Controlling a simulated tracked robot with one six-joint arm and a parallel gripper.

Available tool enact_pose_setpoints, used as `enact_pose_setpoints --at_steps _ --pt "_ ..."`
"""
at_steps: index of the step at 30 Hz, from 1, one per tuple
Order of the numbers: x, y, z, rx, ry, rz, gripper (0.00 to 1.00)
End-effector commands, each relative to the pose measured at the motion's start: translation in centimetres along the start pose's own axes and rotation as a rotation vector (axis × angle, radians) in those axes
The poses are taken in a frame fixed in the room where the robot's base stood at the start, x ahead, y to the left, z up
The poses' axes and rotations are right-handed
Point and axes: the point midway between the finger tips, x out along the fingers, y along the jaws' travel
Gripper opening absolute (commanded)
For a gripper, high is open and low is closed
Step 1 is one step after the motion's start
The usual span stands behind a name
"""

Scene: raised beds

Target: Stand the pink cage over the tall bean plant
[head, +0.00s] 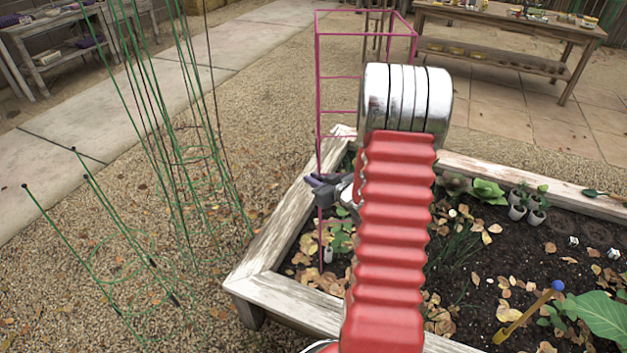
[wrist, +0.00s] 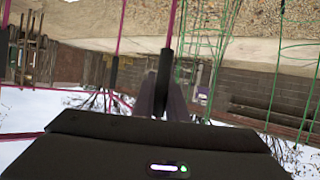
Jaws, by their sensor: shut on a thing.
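The pink cage (head: 318,95) is a tall, thin square frame, upright in the head view, over the left corner of the raised bed. My gripper (head: 325,190) is shut on one of its uprights. The wrist view, upside down, shows the pink upright (wrist: 174,22) with a dark sleeve between my fingers (wrist: 160,95). My red arm hides much of the cage's lower part, so I cannot tell whether its feet touch soil. Leafy green plants (head: 341,238) show low beside the arm; I cannot tell which is the tall bean plant, and it may be hidden.
The raised bed's pale wooden rim (head: 285,225) surrounds dark soil with dry leaves. Several small potted seedlings (head: 527,203) and a yellow tool with a blue knob (head: 525,315) are at right. Green wire cages (head: 180,130) stand on the gravel at left. A wooden table (head: 500,25) stands behind.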

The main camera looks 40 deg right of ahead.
Motion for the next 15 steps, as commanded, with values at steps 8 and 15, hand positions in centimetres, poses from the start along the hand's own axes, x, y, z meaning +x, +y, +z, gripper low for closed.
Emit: enact_pose_setpoints --at_steps 8,15 --pt "0.01 -0.03 0.13 0.001 -0.003 0.000 0.30" --pt "0.00 -0.07 0.22 0.002 -0.005 -0.001 0.34"
